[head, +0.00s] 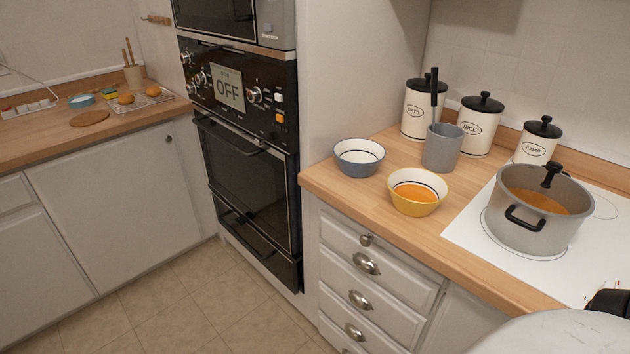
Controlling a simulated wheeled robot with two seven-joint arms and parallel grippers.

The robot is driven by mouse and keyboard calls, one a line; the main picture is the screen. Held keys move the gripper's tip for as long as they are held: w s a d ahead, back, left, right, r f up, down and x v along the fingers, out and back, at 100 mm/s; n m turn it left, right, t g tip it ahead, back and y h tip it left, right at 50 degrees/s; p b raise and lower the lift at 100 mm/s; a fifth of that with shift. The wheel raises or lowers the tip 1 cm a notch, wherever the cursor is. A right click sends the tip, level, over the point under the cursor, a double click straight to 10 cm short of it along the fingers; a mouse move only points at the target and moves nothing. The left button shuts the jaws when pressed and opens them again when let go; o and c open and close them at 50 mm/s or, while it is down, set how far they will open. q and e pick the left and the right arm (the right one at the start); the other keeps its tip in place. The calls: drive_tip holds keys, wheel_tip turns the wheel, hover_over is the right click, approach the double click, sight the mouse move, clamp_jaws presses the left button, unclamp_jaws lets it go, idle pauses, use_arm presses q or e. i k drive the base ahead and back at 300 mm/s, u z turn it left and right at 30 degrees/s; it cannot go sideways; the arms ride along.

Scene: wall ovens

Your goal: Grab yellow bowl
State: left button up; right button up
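The yellow bowl (418,204) sits upright on the wooden counter, near its front edge and left of the white hob. It has a white inside and holds something orange. A grey-blue bowl (359,169) with a white inside stands behind it to the left, apart from it. A grey cylindrical container (442,148) stands behind the yellow bowl. Neither gripper's fingers show. Part of my own arm fills the bottom right corner, well apart from the yellow bowl.
Cream canisters line the wall behind. A wall oven (246,180) stands to the left. Drawers (377,272) lie below the counter (330,191). The floor (176,307) is clear.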

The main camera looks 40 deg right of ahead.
sight(415, 192)
drive_tip(key=u, duration=0.3)
drive_tip(key=i, duration=1.3)
drive_tip(key=z, duration=3.15)
